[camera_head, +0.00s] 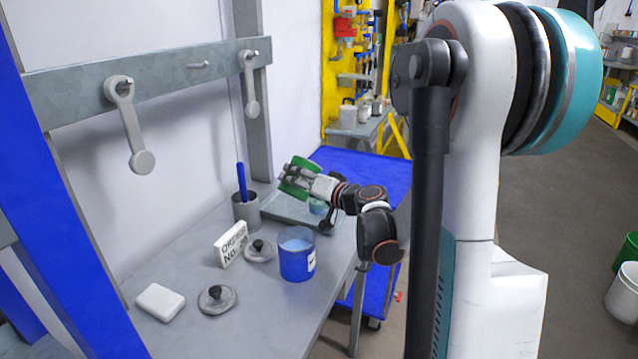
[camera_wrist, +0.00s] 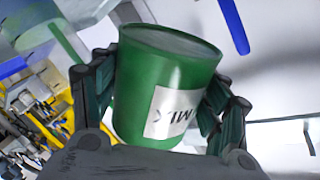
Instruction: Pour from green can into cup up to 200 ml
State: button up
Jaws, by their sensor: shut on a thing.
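The green can (camera_head: 303,163) is up in the air, tilted, above the far end of the grey bench. My gripper (camera_head: 296,177) is shut around its side. In the wrist view the green can (camera_wrist: 160,75) sits between both fingers, with a white label facing the camera and a dark grey top surface. A small translucent bluish cup (camera_head: 318,208) stands on a grey tray-like plate (camera_head: 285,208) below and right of the can, partly hidden by my wrist. Its fill level cannot be read, and no stream shows.
A blue can (camera_head: 297,262) with pale blue content stands on the bench. Near it are two round lids (camera_head: 217,298) (camera_head: 258,250), a white sign (camera_head: 230,244), a white block (camera_head: 160,302) and a grey pot (camera_head: 246,210) holding a blue stick. A blue cart (camera_head: 370,172) stands behind.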

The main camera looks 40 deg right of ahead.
jog(key=shift+r+m+y+p, duration=0.3)
jog(key=shift+r+m+p, duration=0.15)
jog(key=shift+m+p, duration=0.4)
dwell(2.3)
jog(key=shift+f+n+b, duration=0.8)
jog(key=shift+n+b, duration=0.15)
jog(key=shift+b, duration=0.25)
jog(key=shift+a+r, duration=0.1)
jog(key=shift+r, duration=0.3)
jog(key=shift+n, duration=0.3)
jog(key=shift+r, duration=0.1)
